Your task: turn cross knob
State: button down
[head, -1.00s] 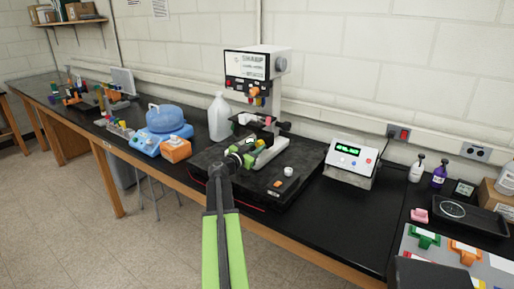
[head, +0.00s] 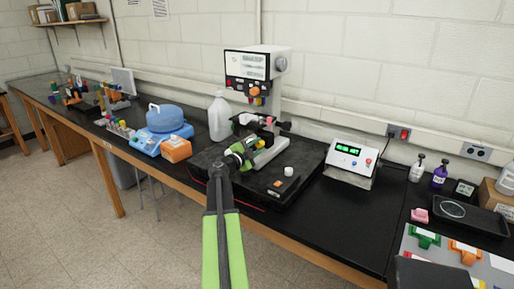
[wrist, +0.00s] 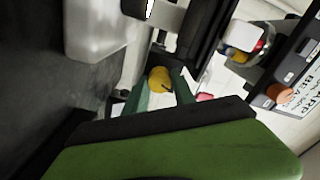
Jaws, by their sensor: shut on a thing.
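A yellow knob (wrist: 159,79) sits between the two dark green fingers of my gripper (wrist: 161,92) in the wrist view. The gripper is shut on it. I cannot make out the knob's cross shape, as the fingers and wrist cover part of it. In the head view my gripper (head: 250,150) is at the front of the white upright machine (head: 257,72), low on its stand and above the black base (head: 240,184). The knob is mostly hidden behind the gripper there.
A white bottle (head: 219,118), an orange box (head: 175,149) and a blue round-topped device (head: 164,125) stand to the left. A white box with a green display (head: 350,158) stands to the right. A white round knob (head: 289,171) is on the base.

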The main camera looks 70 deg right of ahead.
jog(key=shift+w+m, duration=0.15)
jog(key=shift+m, duration=1.35)
jog(key=c, duration=1.1)
grip_release()
jog(key=shift+d, duration=0.1)
jog(key=shift+o, duration=0.2)
jog(key=v, duration=1.7)
jog(key=shift+a, duration=0.3)
